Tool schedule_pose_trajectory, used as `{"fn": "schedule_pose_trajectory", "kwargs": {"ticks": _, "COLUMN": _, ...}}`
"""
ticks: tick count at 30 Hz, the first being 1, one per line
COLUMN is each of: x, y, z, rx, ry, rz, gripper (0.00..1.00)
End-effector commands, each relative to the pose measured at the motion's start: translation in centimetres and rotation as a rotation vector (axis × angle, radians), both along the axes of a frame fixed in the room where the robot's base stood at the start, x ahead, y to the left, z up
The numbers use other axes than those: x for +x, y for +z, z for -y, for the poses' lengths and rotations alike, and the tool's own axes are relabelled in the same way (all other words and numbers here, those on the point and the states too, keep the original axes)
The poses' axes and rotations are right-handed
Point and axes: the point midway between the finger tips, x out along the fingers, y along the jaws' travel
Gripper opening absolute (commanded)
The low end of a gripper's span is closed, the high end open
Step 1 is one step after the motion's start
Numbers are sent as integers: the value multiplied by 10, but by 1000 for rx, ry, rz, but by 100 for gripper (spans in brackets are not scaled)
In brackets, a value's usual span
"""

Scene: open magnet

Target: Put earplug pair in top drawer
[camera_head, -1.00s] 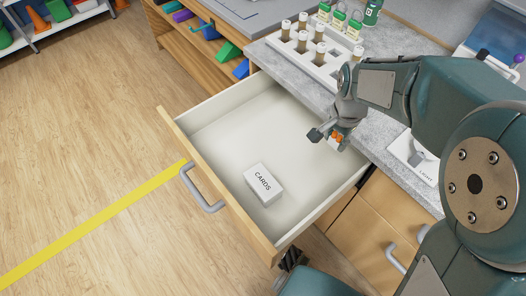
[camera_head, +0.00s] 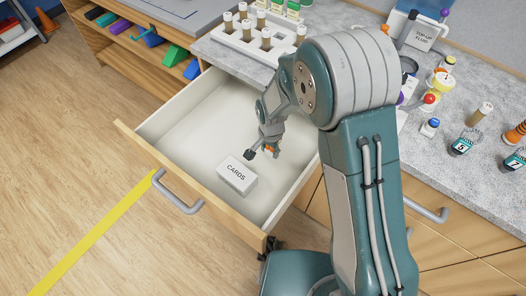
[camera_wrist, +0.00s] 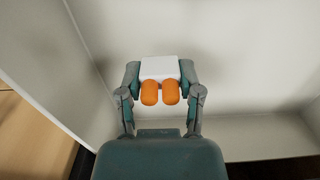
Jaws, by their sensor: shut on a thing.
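The top drawer (camera_head: 200,125) is pulled open. My gripper (camera_head: 262,152) is over the drawer, at its right side. It is shut on the orange earplug pair (camera_head: 271,149), which is mostly hidden by the fingers in the head view. In the wrist view, the two orange earplugs (camera_wrist: 160,92) sit side by side between my fingers (camera_wrist: 160,80). A blank white block (camera_wrist: 160,69) shows just beyond them; I cannot tell whether it is part of the pair. The drawer's pale floor (camera_wrist: 235,60) lies beyond the gripper.
A white box marked CARDS (camera_head: 237,175) lies in the drawer, just left of and below my gripper. The drawer's left and back floor is bare. A rack of vials (camera_head: 262,38) stands on the grey counter (camera_head: 455,100), with several small bottles at the right.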

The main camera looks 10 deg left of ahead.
Motion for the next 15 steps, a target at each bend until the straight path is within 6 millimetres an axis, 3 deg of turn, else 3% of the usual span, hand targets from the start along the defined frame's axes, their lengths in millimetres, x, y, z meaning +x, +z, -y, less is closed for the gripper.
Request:
{"fn": "schedule_pose_trajectory", "kwargs": {"ticks": 7, "x": 24, "y": -39, "z": -15, "rx": -1, "ry": 0, "rz": -4, "gripper": 31}}
{"fn": "schedule_pose_trajectory", "kwargs": {"ticks": 15, "x": 35, "y": -56, "z": -24, "rx": -1, "ry": 0, "rz": -3, "gripper": 31}}
